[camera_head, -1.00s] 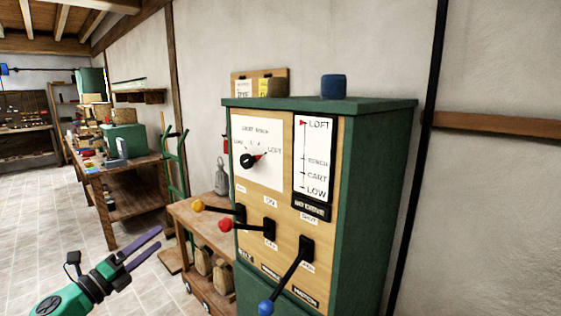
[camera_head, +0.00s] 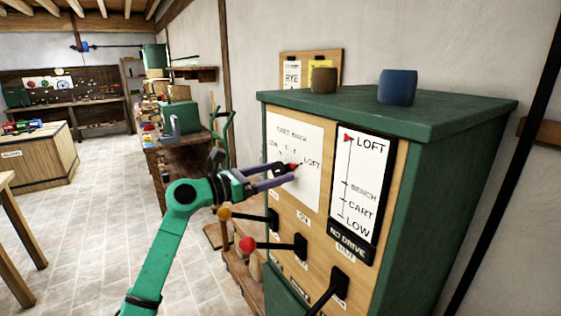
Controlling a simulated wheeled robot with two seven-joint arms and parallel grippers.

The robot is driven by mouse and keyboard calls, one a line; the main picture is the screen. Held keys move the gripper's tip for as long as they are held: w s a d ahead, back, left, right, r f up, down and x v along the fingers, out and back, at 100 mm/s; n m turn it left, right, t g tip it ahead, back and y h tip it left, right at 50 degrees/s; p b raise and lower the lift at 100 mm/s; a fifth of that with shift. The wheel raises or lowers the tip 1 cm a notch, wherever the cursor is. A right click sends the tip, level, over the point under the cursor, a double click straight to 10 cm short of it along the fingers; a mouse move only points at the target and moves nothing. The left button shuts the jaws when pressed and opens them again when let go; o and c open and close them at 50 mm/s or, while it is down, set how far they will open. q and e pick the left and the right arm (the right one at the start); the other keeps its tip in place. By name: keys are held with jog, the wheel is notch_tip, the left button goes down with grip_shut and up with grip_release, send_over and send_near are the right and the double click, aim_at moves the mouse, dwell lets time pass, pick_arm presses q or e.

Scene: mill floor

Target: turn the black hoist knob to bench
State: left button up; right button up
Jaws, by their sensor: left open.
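The black hoist knob (camera_head: 281,168) is on the white dial plate (camera_head: 308,140) of the green cabinet's wooden front. Its red pointer is toward LOFT, at the right of the dial. My left gripper (camera_head: 283,174) is open with its purple fingers at the knob. The fingers partly hide the knob, and I cannot tell whether they touch it. The scale panel (camera_head: 360,190) to the right has its red marker at LOFT, above BENCH, CART and LOW. My right gripper is not in view.
A brown cup (camera_head: 324,80) and a blue cup (camera_head: 397,87) stand on the green cabinet top (camera_head: 350,106).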

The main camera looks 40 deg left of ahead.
pick_arm(q)
jog(key=shift+w+d+r, duration=0.15)
jog(key=shift+w+d, duration=0.1)
jog(key=shift+w, duration=0.4)
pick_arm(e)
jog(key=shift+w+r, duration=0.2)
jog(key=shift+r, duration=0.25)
pick_arm(q)
jog(key=shift+c, duration=0.6)
jog(key=shift+w, duration=0.1)
jog(key=c, duration=1.2)
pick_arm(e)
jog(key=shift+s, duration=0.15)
